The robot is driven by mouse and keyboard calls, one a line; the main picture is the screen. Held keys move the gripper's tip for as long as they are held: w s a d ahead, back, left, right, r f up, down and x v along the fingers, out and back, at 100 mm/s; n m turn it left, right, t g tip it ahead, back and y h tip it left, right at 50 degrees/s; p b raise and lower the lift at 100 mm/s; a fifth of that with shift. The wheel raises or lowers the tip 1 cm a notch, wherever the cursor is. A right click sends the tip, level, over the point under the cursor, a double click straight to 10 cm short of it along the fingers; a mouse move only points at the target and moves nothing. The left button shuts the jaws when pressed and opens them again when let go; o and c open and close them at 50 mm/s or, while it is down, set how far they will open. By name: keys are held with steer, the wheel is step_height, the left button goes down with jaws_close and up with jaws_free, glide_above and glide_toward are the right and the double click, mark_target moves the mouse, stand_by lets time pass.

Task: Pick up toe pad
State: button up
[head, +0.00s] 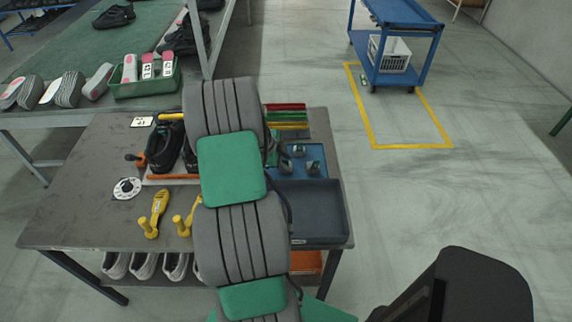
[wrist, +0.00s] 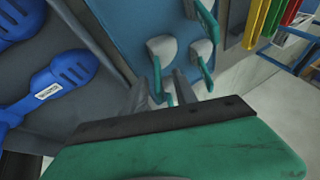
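Several toe pads, small grey rounded pieces with green upright grips, are on the blue tray (head: 318,187). In the wrist view, two pads, one on the left (wrist: 161,47) and one on the right (wrist: 201,48), lie just beyond my gripper (wrist: 162,88). Its two grey fingers are apart. The left pad's green grip reaches down between them; I cannot tell whether it touches a finger. My arm hides the gripper in the head view.
Blue labelled tools (wrist: 60,80) lie left in the wrist view. Coloured bars (head: 287,115) lie behind the tray. A black shoe (head: 163,148) and yellow-handled tool (head: 158,208) are on the table's left side.

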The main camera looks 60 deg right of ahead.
steer(key=shift+c, duration=0.4)
jaws_close()
stand_by(1.0)
